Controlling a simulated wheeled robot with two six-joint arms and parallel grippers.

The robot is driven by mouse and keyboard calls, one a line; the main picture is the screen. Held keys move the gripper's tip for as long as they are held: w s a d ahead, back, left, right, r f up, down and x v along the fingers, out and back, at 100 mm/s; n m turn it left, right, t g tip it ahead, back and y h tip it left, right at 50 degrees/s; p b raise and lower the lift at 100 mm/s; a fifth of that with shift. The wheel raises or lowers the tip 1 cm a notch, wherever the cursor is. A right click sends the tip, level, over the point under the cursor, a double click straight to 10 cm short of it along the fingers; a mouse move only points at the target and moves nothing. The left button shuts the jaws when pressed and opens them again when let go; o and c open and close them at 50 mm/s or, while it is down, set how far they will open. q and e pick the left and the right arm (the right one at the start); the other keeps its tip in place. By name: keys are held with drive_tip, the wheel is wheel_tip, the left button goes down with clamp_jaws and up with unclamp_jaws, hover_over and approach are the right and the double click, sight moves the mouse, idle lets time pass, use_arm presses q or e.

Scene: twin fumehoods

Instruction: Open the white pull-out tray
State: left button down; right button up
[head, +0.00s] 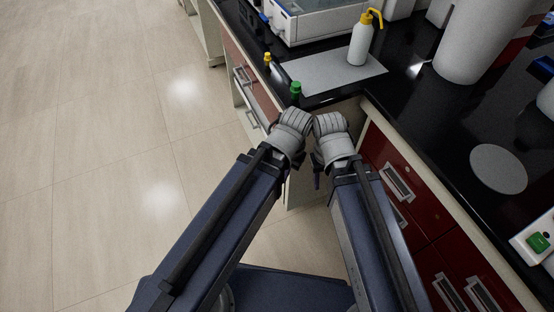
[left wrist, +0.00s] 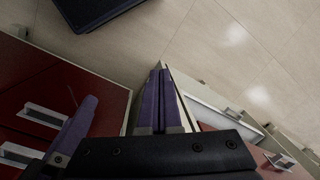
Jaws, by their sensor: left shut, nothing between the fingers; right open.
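I cannot tell for sure which surface is the white pull-out tray. A pale panel (head: 299,190) shows below the black worktop, between the two cabinet fronts and partly behind my wrists. A white edge (left wrist: 213,112) shows in the left wrist view, right of my left fingers. My left gripper (left wrist: 161,71) is shut and empty, its purple fingers together; in the head view its wrist hides it. My right gripper (head: 317,180) is open beneath its wrist; only a small dark finger shows. Contact with the panel cannot be told.
Red drawers (head: 398,180) with metal handles stand at the right, and another drawer front (head: 250,85) at the left. On the black worktop (head: 425,115) are a yellow-capped wash bottle (head: 361,42) and a small green-capped bottle (head: 295,92). The tiled floor (head: 110,130) at left is clear.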

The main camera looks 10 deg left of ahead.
use_arm(q)
drive_tip(key=w+a+f+n+b, duration=0.1)
drive_tip(key=w+a+f+b, duration=0.1)
drive_tip(key=f+b, duration=1.05)
drive_tip(key=w+a+f+b, duration=0.3)
drive_tip(key=f+b, duration=0.8)
drive_tip(key=f, duration=0.3)
drive_tip(key=w+a+r+m+t+h, duration=0.2)
drive_tip(key=w+m+h, duration=0.1)
drive_tip(key=w, duration=0.9)
drive_tip(key=w+a+r+m+t+h, duration=0.1)
drive_tip(key=w+r+m+t+h, duration=0.1)
drive_tip(key=w, duration=1)
drive_tip(key=r+m+h, duration=0.1)
drive_tip(key=m+h, duration=0.1)
drive_tip(key=m, duration=0.1)
drive_tip(key=shift+a+t+h, duration=0.3)
drive_tip(key=shift+a, duration=0.1)
drive_tip(key=b+x, duration=0.8)
drive_tip(key=x, duration=0.2)
drive_tip(key=shift+f+b, duration=0.3)
drive_tip(key=shift+f, duration=0.1)
drive_tip(key=s+a, duration=0.1)
drive_tip(key=s+a+r+p, duration=0.1)
drive_tip(key=shift+a, duration=0.3)
drive_tip(key=shift+s+a, duration=0.25)
drive_tip(key=shift+a, duration=0.15)
